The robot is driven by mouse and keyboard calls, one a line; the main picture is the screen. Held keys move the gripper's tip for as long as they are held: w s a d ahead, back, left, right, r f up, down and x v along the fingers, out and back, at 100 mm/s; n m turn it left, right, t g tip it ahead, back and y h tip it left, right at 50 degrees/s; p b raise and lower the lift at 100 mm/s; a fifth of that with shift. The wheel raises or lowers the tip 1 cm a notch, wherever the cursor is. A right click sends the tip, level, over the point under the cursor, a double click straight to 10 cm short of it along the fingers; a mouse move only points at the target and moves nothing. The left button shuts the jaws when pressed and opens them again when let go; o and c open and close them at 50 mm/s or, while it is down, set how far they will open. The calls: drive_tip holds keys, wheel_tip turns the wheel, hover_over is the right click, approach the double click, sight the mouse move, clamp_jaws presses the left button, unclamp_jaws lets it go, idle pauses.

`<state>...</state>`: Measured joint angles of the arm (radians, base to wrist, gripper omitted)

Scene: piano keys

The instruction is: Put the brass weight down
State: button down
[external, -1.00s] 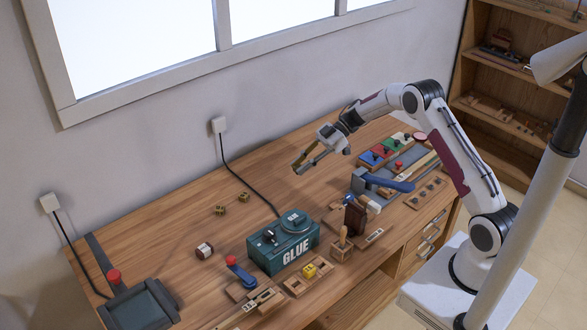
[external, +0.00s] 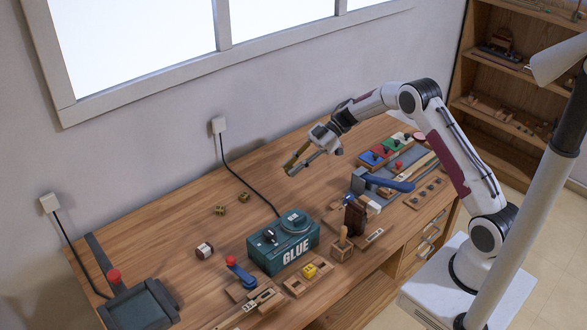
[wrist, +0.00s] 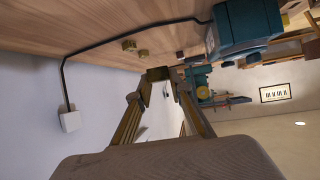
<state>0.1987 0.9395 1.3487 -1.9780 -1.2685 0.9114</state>
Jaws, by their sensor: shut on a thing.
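My gripper (external: 290,168) is above the back middle of the bench. In the wrist view my gripper (wrist: 158,82) is shut on a small dark brass weight (wrist: 157,73) between its fingertips. That weight is too small to make out in the external view. Two other brass weights stand on the bench near the wall, one to the left (external: 220,210) and one to the right (external: 244,197). They also show in the wrist view, just beyond the held weight, one at left (wrist: 128,45) and one at right (wrist: 143,53).
A teal glue box (external: 284,243) stands mid-bench, below and left of my gripper. A black cable (external: 245,181) runs from the wall socket (external: 219,125) to it. A small jar (external: 204,250) stands left. Bare wood lies around the two weights.

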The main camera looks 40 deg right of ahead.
drive_tip(key=w+a+r+m+t, duration=0.1)
drive_tip(key=w+a+m+t, duration=0.2)
drive_tip(key=w+a, duration=0.15)
drive_tip(key=m+t+h, duration=0.3)
drive_tip(key=m, duration=0.1)
hover_over(273, 185)
drive_tip(key=shift+w+d+f, duration=0.1)
drive_tip(key=shift+d+f, duration=0.05)
drive_tip(key=shift+f, duration=0.7)
drive_tip(key=shift+f, duration=3.15)
drive_tip(key=shift+f, duration=1.85)
drive_tip(key=shift+f, duration=0.15)
